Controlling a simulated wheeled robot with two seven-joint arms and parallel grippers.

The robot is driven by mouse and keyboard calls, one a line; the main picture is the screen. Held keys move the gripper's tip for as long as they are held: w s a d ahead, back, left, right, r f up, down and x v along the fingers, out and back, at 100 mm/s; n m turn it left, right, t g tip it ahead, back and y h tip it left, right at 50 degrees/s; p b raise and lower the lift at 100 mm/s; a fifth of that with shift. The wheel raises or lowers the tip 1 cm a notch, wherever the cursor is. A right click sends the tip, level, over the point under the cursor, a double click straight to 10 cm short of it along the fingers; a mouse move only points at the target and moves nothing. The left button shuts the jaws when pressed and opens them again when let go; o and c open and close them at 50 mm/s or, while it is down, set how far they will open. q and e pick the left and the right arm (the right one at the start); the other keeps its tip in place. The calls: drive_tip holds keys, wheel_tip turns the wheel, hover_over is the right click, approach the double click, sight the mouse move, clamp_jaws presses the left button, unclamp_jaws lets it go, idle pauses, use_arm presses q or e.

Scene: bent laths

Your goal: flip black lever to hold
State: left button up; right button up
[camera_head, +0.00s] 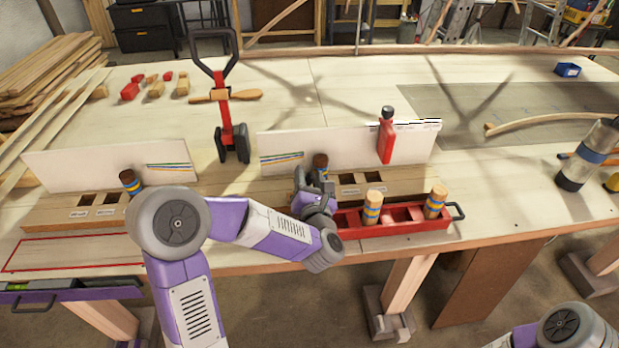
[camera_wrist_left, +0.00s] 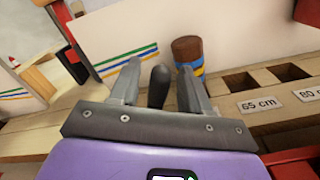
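A black lever (camera_wrist_left: 157,88) with a rounded tip shows in the left wrist view between the two fingers of my left gripper (camera_wrist_left: 160,78). A small gap shows on each side of it, so the fingers look open around it. In the head view my left gripper (camera_head: 316,184) is low over the middle wooden block, and I cannot make out the lever there. A brown peg with blue and yellow bands (camera_wrist_left: 188,55) stands just behind the right finger; its top shows in the head view (camera_head: 320,161). My right gripper is out of view.
A red tray (camera_head: 392,229) with banded pegs is to the right. A red bottle (camera_head: 386,140) stands by the upright white panel (camera_head: 350,145).

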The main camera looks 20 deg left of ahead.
use_arm(q)
drive_tip(key=v, duration=0.7)
drive_tip(key=shift+s, duration=0.3)
drive_tip(key=shift+d, duration=0.15)
